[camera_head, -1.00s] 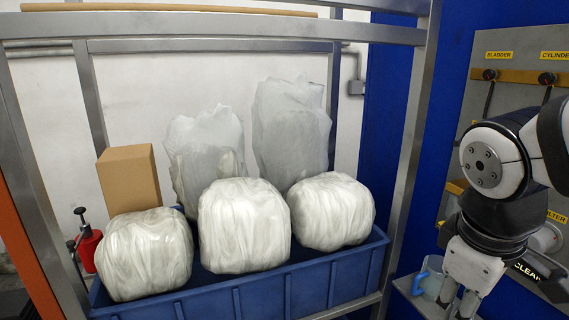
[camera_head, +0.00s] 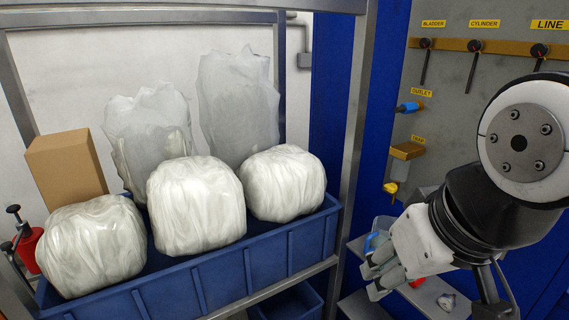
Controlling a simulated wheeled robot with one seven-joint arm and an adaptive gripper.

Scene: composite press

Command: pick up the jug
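The jug (camera_head: 382,222) is a translucent vessel with a blue handle (camera_head: 374,243), standing on a grey shelf at the lower right. It is mostly hidden behind my gripper. My gripper (camera_head: 371,279) overlaps the jug's lower part in the picture, with its fingers pointing left and a little down. The fingers look spread, with a gap between them and nothing visible held. Whether the fingers touch the jug cannot be told from this view.
A blue bin (camera_head: 210,284) with several plastic-wrapped bundles stands in a metal frame; its post (camera_head: 354,120) is left of the jug. A grey panel (camera_head: 455,110) with labelled levers and fittings is behind my arm. A small red item (camera_head: 417,283) sits near my gripper.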

